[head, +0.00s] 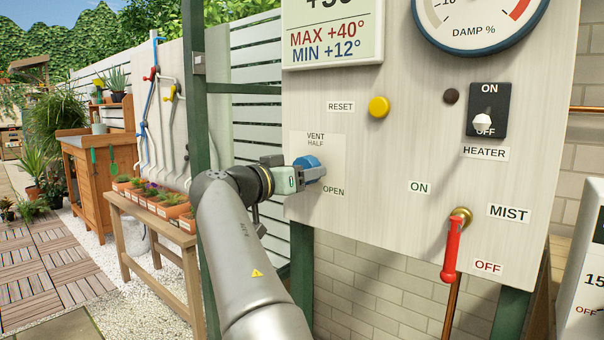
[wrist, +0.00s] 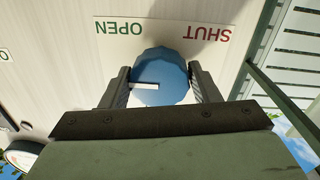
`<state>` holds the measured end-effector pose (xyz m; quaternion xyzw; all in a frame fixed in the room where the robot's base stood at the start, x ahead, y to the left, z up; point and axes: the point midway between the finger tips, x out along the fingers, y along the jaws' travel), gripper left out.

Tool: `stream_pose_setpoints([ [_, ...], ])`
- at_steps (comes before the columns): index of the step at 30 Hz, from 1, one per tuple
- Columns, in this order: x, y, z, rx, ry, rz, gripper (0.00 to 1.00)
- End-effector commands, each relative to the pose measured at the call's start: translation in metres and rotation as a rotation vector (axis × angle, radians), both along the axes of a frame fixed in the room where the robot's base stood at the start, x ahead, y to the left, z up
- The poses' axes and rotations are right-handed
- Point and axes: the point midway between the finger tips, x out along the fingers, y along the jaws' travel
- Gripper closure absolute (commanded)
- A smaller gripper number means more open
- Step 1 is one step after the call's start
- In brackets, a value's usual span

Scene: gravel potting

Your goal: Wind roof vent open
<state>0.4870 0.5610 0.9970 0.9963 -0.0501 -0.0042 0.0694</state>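The blue vent knob (head: 310,168) is on the wall panel, with VENT and HALF printed above it and OPEN at its lower right. In the wrist view the blue knob (wrist: 161,72) sits between the fingers of my gripper (wrist: 161,80), which look closed against its two sides. That view is upside down. The knob's white pointer (wrist: 145,87) points left there, below the OPEN label (wrist: 118,27) and away from the SHUT label (wrist: 207,31). In the head view my gripper (head: 300,176) hides part of the knob and the SHUT label.
The panel (head: 375,150) also carries a yellow RESET button (head: 379,106), a heater switch (head: 487,110) and a red MIST lever (head: 451,250). A green post (head: 197,130) stands close to my arm. A wooden bench with potted plants (head: 160,200) is at the left.

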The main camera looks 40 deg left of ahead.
Motion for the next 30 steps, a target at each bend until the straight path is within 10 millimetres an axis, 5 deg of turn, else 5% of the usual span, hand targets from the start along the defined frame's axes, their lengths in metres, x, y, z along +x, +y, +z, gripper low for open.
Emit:
stream_pose_setpoints([
  [14,-0.009,0.002,0.000,-0.002,0.000,0.003,0.24],
  [30,-0.129,0.014,0.001,-0.001,0.000,0.005,0.24],
])
